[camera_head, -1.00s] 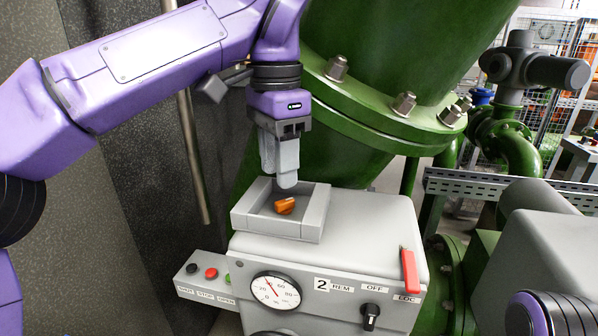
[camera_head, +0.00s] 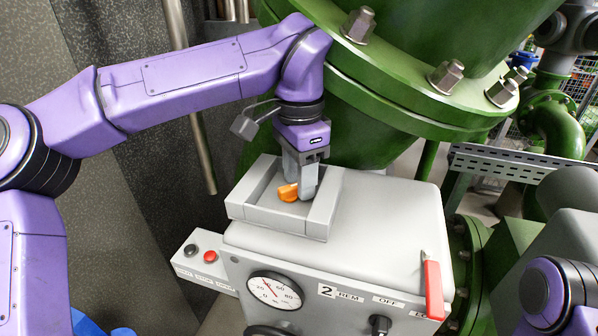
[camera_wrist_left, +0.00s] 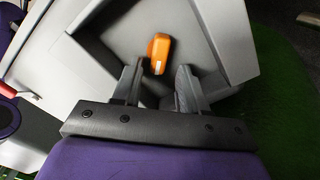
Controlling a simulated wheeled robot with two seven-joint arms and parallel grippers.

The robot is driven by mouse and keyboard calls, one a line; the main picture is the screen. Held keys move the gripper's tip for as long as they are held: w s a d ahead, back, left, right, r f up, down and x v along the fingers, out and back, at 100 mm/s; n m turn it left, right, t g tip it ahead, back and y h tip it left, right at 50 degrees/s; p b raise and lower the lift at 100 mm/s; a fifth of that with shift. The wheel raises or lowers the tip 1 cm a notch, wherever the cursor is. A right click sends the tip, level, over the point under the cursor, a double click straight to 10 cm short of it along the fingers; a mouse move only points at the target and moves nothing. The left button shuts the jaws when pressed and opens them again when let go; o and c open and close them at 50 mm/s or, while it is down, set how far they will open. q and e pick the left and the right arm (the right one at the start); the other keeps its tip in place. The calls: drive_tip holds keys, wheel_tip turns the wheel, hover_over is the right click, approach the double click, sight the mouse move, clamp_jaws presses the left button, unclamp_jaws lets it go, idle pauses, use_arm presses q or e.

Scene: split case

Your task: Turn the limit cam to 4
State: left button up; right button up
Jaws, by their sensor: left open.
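The limit cam appears to be the small orange piece (camera_head: 288,192) inside the square, grey-walled recess (camera_head: 262,212) on top of the grey case. My left gripper (camera_head: 300,190) points down into the recess, its fingers beside the orange piece and partly in front of it. In the left wrist view the orange piece (camera_wrist_left: 158,52) lies just ahead of and between the open fingers (camera_wrist_left: 157,88), with a small pale mark on its lower edge. It does not look gripped. I cannot read a scale or number by it. My right gripper is not in view.
The case front carries a round gauge (camera_head: 274,291), a black knob (camera_head: 380,325) and a red handle (camera_head: 433,290). A small button box (camera_head: 203,257) stands at its left. A large green flanged pipe (camera_head: 400,75) rises close behind. Recess walls surround the fingers.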

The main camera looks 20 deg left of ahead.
use_arm(q)
drive_tip(key=shift+w+f, duration=0.2)
drive_tip(key=shift+s+r, duration=0.2)
drive_tip(key=shift+s, duration=0.25)
drive_tip(key=shift+s+r, duration=0.1)
drive_tip(key=shift+s, duration=0.15)
drive_tip(key=c, duration=0.4)
clamp_jaws()
drive_tip(key=shift+w+a, duration=0.1)
drive_tip(key=shift+w, duration=0.1)
drive_tip(key=shift+s, duration=0.1)
